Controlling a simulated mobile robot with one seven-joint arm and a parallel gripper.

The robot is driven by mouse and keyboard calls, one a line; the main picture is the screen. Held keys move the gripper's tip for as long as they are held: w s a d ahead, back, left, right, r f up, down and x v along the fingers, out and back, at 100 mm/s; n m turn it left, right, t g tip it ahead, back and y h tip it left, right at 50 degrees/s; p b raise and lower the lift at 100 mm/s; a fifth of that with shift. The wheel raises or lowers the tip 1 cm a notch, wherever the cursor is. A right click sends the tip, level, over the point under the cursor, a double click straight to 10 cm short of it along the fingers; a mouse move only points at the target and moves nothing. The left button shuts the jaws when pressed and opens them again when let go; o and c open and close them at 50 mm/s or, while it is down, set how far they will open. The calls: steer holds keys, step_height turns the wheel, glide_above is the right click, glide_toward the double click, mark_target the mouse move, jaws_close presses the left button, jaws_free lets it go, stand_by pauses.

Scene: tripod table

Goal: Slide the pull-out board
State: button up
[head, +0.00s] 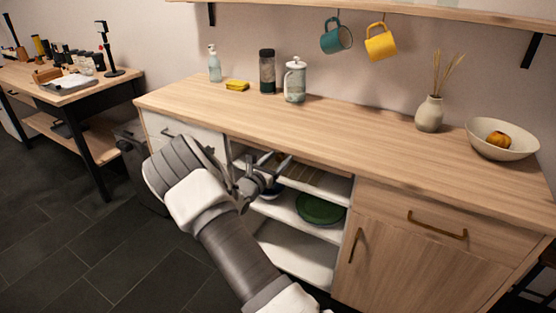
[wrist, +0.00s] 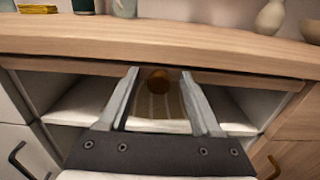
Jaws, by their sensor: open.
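A thin wooden edge, which looks like the front of the pull-out board (wrist: 225,76), runs under the countertop across the open bay in the wrist view. A round brown knob (wrist: 158,79) shows just below it, near its middle. My gripper (wrist: 159,74) is open and empty. Its fingers appear on either side of the knob; I cannot tell whether they reach around it or stop short. In the head view my gripper (head: 276,160) is at the top of the open bay, and my arm hides much of the board's front.
The wooden countertop (head: 330,130) overhangs just above my gripper. White shelves (head: 300,250) below hold a green dish (head: 320,208). A wooden cabinet with brass handles (head: 437,226) stands right of the bay, a white drawer (head: 185,135) left.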

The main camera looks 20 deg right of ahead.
steer(key=p+v, duration=0.3)
steer(key=v, duration=1.4)
steer(key=shift+s+a, duration=0.15)
steer(key=shift+r, duration=0.1)
steer(key=s+d+r+m+g+y, duration=0.2)
steer(key=s+r+m+g+y, duration=0.25)
steer(key=s+r+m, duration=0.45)
steer(key=s+d+r+m+g+y, duration=0.1)
steer(key=s+r+m+g+y, duration=0.35)
steer(key=s+m, duration=0.7)
steer(key=s+a+r+m+t+y, duration=0.45)
steer(key=s+a+r, duration=0.35)
steer(key=s, duration=0.2)
step_height(320, 180, up, 15)
steer(key=y+p, duration=0.1)
steer(key=p, duration=1.4)
steer(key=shift+g, duration=0.25)
